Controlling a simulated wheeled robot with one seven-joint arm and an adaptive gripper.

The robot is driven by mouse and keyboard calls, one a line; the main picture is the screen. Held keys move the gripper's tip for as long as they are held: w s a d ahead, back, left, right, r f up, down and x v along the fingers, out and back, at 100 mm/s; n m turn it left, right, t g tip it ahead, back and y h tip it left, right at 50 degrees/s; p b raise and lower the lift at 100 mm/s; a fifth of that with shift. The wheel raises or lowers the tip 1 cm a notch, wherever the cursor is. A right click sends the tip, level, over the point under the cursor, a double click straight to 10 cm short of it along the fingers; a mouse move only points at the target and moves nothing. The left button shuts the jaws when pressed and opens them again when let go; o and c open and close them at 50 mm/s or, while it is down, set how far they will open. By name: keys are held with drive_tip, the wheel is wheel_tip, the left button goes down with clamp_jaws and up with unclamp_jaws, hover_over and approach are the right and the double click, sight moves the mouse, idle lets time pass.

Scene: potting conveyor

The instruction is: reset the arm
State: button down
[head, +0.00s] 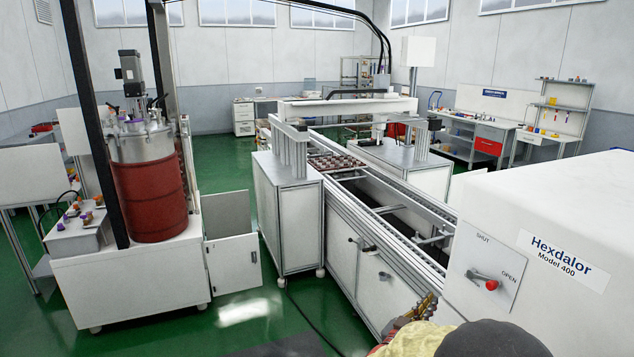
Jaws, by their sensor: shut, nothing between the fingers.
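My gripper (424,306) shows at the bottom, right of the middle, beyond the yellow and black links of my arm. It is shut and holds nothing. It is in front of the conveyor's white side panels and left of the white Hexdalor machine (560,235). Part of the gripper is hidden behind my arm.
The Hexdalor machine has a red-knobbed SHUT/OPEN switch (490,283) on its front. The conveyor (372,200) runs away to the back left, with a tray of brown parts (335,163) on it. A red drum (150,190) stands at left. Green floor (240,300) is open between.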

drive_tip(key=w+a+f+n+y, duration=0.2)
drive_tip(key=a+f+y, duration=0.5)
drive_tip(key=a+f, duration=0.15)
drive_tip(key=s+a+n+g+y, duration=0.2)
drive_tip(key=s+a+g+y, duration=0.3)
drive_tip(key=s+a, duration=0.45)
drive_tip(key=s+r+n+g+y, duration=0.1)
drive_tip(key=s+r+g, duration=0.15)
drive_tip(key=s, duration=0.85)
drive_tip(key=s+r+n+g+y, duration=0.1)
drive_tip(key=s+r+g, duration=0.15)
drive_tip(key=s, duration=0.75)
drive_tip(key=s+d+r+t, duration=0.1)
drive_tip(key=s+d+r, duration=0.1)
drive_tip(key=r, duration=0.3)
drive_tip(key=s+d+r+t+h, duration=0.1)
drive_tip(key=s+d+r, duration=0.2)
drive_tip(key=s+r, duration=0.2)
drive_tip(key=shift+s+d, duration=0.3)
drive_tip(key=shift+r, duration=0.1)
